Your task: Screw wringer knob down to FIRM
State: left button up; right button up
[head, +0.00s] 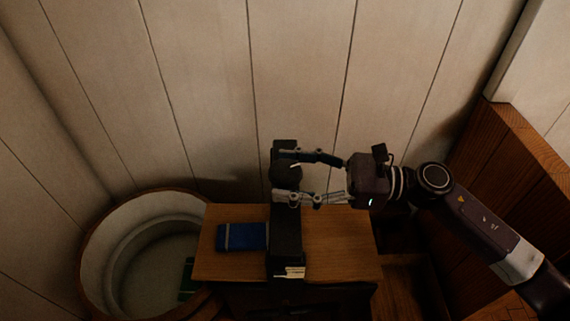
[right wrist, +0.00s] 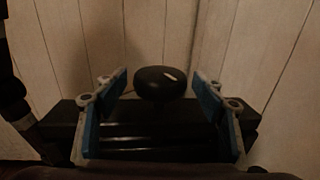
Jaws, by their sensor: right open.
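The wringer (head: 286,235) is a dark frame standing across a wooden board. Its black round knob (head: 284,168) is at the far end, near the wall. My right gripper (head: 293,175) comes in from the right, open, with one finger to each side of the knob. In the right wrist view the knob (right wrist: 161,84) sits between the two blue-padded fingers, with a gap on both sides. The wringer's dark bars (right wrist: 155,140) show below it. A small pale label (head: 291,272) is at the wringer's near end; its marking is too small to read. My left gripper is out of view.
A blue block (head: 242,237) lies on the wooden board (head: 340,245), left of the wringer. A round pale tub (head: 112,225) stands at the left, with a green item (head: 187,280) at its right side. A panelled wall (head: 300,75) closes the back.

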jog(key=shift+w+a, duration=0.1)
jog(key=shift+a, duration=0.25)
jog(key=shift+c, duration=0.6)
jog(key=c, duration=1.1)
jog(key=shift+o, duration=0.2)
jog(key=shift+m+t, duration=0.7)
jog(key=shift+t, duration=0.4)
jog(key=shift+m+t+h+p, duration=0.3)
jog(key=shift+t+p, duration=0.15)
jog(key=shift+t, duration=0.05)
jog(key=m+t+p, duration=0.1)
jog(key=t+h+p, duration=0.1)
jog(key=shift+r+m+t+p, duration=0.2)
jog(key=shift+m+t+p, duration=0.1)
jog(key=shift+m, duration=0.1)
jog(key=shift+f+m+t+h+p, duration=0.2)
jog(key=shift+m+t+h+p, duration=0.25)
jog(key=shift+t+p, duration=0.2)
